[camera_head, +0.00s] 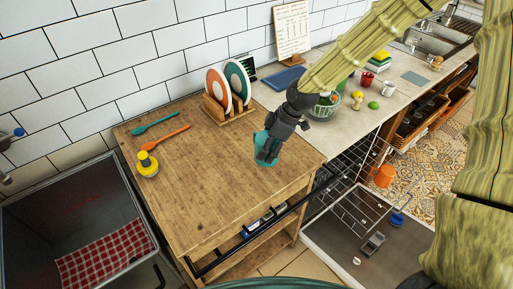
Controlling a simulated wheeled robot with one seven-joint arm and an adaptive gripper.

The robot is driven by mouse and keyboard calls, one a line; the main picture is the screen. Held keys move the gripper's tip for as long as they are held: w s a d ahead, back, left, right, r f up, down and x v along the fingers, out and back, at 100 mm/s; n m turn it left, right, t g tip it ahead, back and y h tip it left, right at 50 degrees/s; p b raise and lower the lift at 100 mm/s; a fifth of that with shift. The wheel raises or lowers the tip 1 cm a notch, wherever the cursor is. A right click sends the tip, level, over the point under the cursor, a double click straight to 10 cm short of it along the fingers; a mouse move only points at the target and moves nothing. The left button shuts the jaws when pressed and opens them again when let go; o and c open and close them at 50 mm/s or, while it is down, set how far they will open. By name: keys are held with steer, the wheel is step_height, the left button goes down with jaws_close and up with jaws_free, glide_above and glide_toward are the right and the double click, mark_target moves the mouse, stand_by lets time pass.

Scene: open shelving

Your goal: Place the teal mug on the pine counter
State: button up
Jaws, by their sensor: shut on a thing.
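The teal mug (260,140) is mostly hidden behind my gripper's fingers, with its teal sides showing around them. My gripper (267,158) points down and is shut on the mug. Both are over the right part of the pine counter (200,190), near its edge beside the pale worktop. I cannot tell whether the mug's base touches the wood.
A dish rack (238,117) with plates stands at the counter's back. Teal and orange utensils (166,138) and a yellow-topped container (147,164) are at the left. The counter's middle and front are clear. An open dishwasher rack (345,200) is at the right.

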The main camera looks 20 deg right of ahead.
mark_target(266, 134)
steer(key=shift+w+a+f+p, duration=0.2)
steer(key=shift+w+a+p, duration=0.25)
steer(key=shift+w+a, duration=0.95)
steer(key=shift+s+f+p, duration=0.1)
steer(key=shift+f+p, duration=0.6)
steer(key=shift+f, duration=1.05)
steer(key=shift+a+f, duration=0.1)
steer(key=o, duration=1.2)
steer(key=shift+b+v, duration=1.65)
steer(key=shift+v, duration=4.45)
